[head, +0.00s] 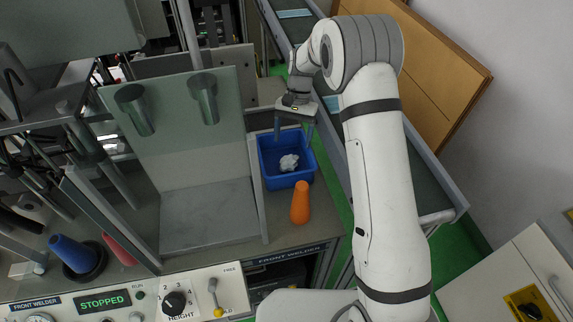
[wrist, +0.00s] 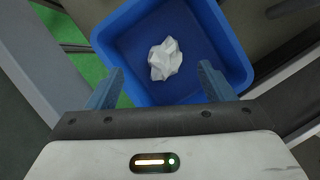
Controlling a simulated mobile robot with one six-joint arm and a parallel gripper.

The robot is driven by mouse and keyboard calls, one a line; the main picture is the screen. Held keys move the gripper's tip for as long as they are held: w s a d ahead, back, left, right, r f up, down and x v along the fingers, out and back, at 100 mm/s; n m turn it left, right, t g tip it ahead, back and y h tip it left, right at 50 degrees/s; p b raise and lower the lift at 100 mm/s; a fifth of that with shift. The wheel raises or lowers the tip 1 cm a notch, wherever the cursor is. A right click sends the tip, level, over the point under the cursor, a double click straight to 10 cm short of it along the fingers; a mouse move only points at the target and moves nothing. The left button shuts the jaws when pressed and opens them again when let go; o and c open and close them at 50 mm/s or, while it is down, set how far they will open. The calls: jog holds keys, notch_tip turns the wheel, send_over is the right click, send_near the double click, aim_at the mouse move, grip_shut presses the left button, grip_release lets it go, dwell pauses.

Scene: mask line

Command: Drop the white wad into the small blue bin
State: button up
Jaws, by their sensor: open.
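The white wad (head: 289,162) lies inside the small blue bin (head: 264,176), on its floor. In the wrist view the crumpled wad (wrist: 165,59) shows near the middle of the bin (wrist: 112,38), apart from the walls. My gripper (head: 295,137) is above the far side of the bin, pointing down. In the wrist view its two blue-grey fingers (wrist: 160,82) are spread wide, with nothing between them, and they overlap the near part of the bin. The gripper does not touch the wad.
An orange cone-shaped object (head: 300,203) stands just in front of the bin. A glass panel (head: 180,125) with two dark cylinders rises to the left. A conveyor (head: 440,195) runs along the right. A control panel (head: 120,300) reads STOPPED.

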jog(key=shift+b+v, duration=0.35)
jog(key=shift+v, duration=2.1)
jog(key=shift+d, duration=0.1)
jog(key=s+d+r+n+t, duration=0.1)
jog(key=s+d+r+t, duration=0.1)
jog(key=s+d+r, duration=0.4)
jog(key=s+d+r+t, duration=0.2)
jog(key=s+d+r, duration=0.1)
jog(key=s+r, duration=0.45)
jog(key=s+d+n+t, duration=0.1)
jog(key=s+d, duration=0.2)
jog(key=s, duration=0.5)
jog(key=s+d+t+h, duration=0.1)
jog(key=s+d+t, duration=0.1)
jog(key=s, duration=0.7)
jog(key=shift+d+f+n+t+b, duration=0.3)
jog(key=shift+d+n, duration=0.1)
jog(key=shift+d, duration=0.25)
jog(key=shift+s, duration=0.1)
jog(key=shift+c, duration=0.5)
